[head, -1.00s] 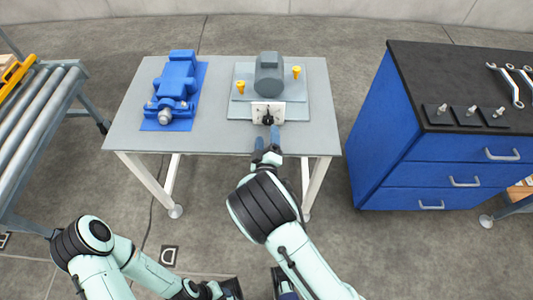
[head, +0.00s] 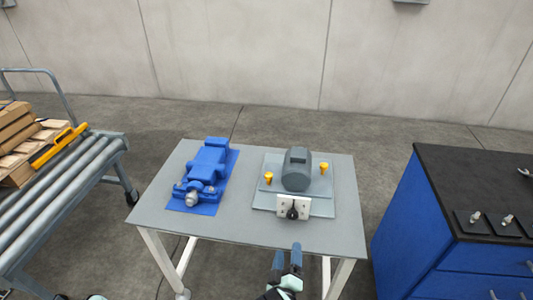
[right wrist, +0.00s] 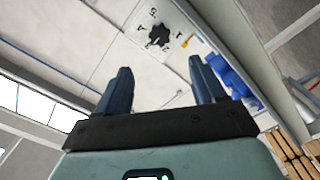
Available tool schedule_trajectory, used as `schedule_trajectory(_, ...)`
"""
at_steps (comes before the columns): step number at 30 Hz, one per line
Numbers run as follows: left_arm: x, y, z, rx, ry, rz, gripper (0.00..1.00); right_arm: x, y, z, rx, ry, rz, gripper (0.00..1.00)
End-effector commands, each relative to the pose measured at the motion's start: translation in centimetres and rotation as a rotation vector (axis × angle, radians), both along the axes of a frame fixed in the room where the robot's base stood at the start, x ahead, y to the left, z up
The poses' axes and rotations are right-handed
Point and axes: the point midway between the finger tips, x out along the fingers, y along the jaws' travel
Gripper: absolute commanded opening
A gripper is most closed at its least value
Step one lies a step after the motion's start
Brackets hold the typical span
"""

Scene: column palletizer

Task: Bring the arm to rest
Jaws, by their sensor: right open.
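My right gripper (head: 287,254) is open and empty at the front edge of the table. Its two blue fingers point toward a white plate (head: 283,205) with a black knob (head: 292,212), with a gap between. In the right wrist view the open fingers (right wrist: 160,82) have nothing between them. My left gripper is out of view.
On the table (head: 240,226) stand a grey motor (head: 297,170) on a base, two yellow pieces and a blue pump (head: 205,165). A roller conveyor (head: 60,195) is at left, a blue cabinet (head: 420,225) at right. Floor shows between them.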

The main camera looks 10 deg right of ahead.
Motion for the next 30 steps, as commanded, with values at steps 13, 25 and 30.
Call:
schedule_trajectory(13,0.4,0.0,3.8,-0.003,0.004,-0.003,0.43,-8.3,-6.4,-15.7,0.461,0.614,-0.165,0.69)
schedule_trajectory(25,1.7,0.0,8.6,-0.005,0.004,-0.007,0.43,-26.7,-2.7,-20.4,1.221,1.281,-0.553,0.69)
schedule_trajectory(30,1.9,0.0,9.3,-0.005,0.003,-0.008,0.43,-29.3,-1.1,-19.1,1.350,1.384,-0.621,0.69)
